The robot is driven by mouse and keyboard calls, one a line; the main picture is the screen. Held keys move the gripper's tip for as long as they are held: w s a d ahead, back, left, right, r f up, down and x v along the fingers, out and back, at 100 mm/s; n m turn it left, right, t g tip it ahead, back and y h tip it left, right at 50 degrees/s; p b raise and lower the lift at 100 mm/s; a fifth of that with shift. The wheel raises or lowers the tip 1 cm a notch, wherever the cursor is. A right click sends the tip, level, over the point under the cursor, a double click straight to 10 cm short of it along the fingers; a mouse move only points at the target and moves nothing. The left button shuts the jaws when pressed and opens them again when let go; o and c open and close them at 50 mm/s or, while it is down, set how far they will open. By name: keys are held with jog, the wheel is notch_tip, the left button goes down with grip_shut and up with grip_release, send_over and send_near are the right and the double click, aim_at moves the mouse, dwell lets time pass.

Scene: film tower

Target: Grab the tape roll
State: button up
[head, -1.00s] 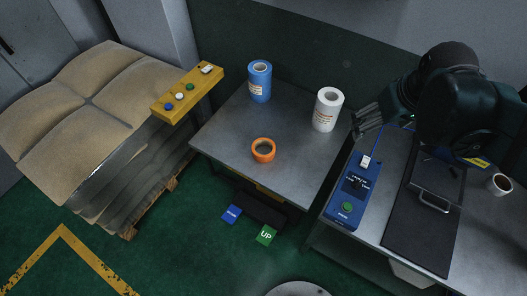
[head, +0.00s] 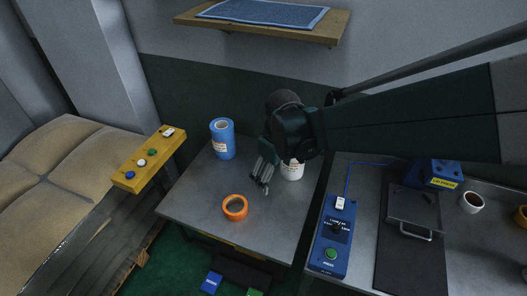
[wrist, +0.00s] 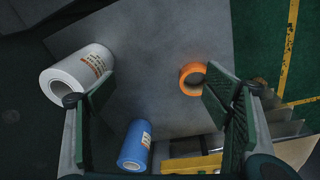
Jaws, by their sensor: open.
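An orange tape roll (head: 235,208) lies flat on the grey table (head: 190,204), near its front edge. In the wrist view the tape roll (wrist: 191,79) is right of the middle, beyond the right finger's tip. My gripper (head: 262,182) is above the table, up and to the right of the roll and apart from it. In the wrist view my gripper (wrist: 160,92) is open, with nothing between its fingers. A second orange ring (head: 522,216) shows in part at the right edge of the head view.
A blue film roll (head: 222,139) stands at the back of the table. A white roll (head: 292,170) stands partly hidden behind my gripper. A yellow button bar (head: 150,158) is at the left, a blue control box (head: 335,238) at the right. The table around the tape is clear.

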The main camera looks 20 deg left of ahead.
aim_at(236, 211)
jog(key=s+a+f+n+g+h+b, duration=0.1)
jog(key=s+a+f+n, duration=0.3)
jog(key=a+f, duration=0.9)
jog(key=shift+s+a+f+b, duration=0.15)
jog(key=shift+s+a+b, duration=0.3)
jog(key=shift+s+b, duration=0.15)
jog(key=shift+f, duration=1.3)
jog(key=shift+w+f+b, duration=0.15)
jog(key=shift+f+b, duration=0.45)
jog(key=shift+f, duration=2)
jog(key=c, duration=1)
